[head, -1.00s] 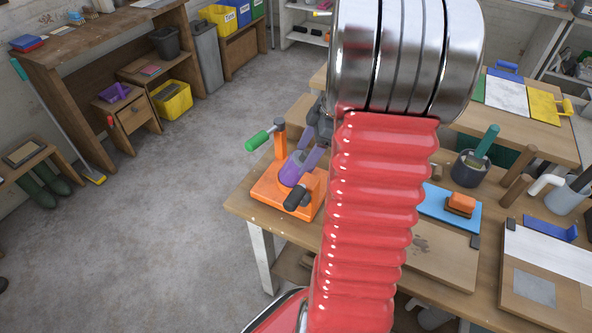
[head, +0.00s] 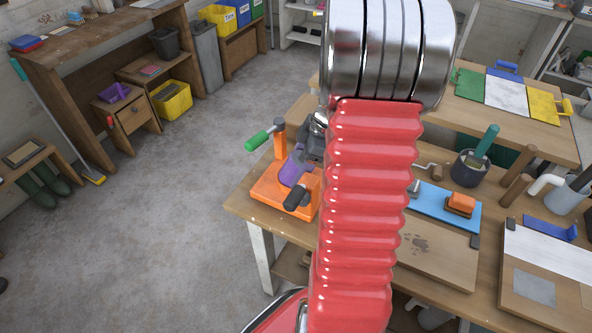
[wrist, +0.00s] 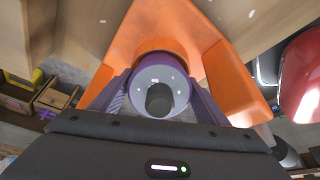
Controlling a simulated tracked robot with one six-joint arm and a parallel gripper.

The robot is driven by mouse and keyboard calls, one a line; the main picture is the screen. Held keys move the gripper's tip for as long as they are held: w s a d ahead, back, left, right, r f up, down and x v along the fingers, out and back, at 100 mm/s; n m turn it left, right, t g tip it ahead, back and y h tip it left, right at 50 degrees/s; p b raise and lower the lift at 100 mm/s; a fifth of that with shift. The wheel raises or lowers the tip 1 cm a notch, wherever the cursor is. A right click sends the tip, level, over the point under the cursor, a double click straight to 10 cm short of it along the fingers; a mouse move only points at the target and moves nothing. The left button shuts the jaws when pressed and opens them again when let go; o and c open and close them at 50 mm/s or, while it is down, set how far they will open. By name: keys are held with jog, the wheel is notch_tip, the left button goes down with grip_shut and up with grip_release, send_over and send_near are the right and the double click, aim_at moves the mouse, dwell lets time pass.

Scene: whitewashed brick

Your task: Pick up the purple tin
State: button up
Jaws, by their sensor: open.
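The purple tin (wrist: 182,83) shows in the wrist view as a purple ring around a pale grey round face, with a dark knob in front of its middle. It is at an orange stand (wrist: 232,85), which shows in the head view as an orange frame (head: 265,190) on the table's left corner. In the head view the tin is hard to tell from my purple fingers. My gripper (wrist: 158,88) is open, with one finger on each side of the tin. I cannot tell whether the fingers touch it. My red arm hides what lies behind it.
The stand has a green handle (head: 258,145) and a black handle (head: 295,194) sticking out. Right of my arm are a blue board (head: 430,205) with an orange brush-like block (head: 460,203) and a dark pot (head: 470,168).

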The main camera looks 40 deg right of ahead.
aim_at(297, 158)
dwell(0.5)
jog(key=c, duration=1.2)
jog(key=shift+r, duration=5.05)
jog(key=shift+w+r, duration=0.1)
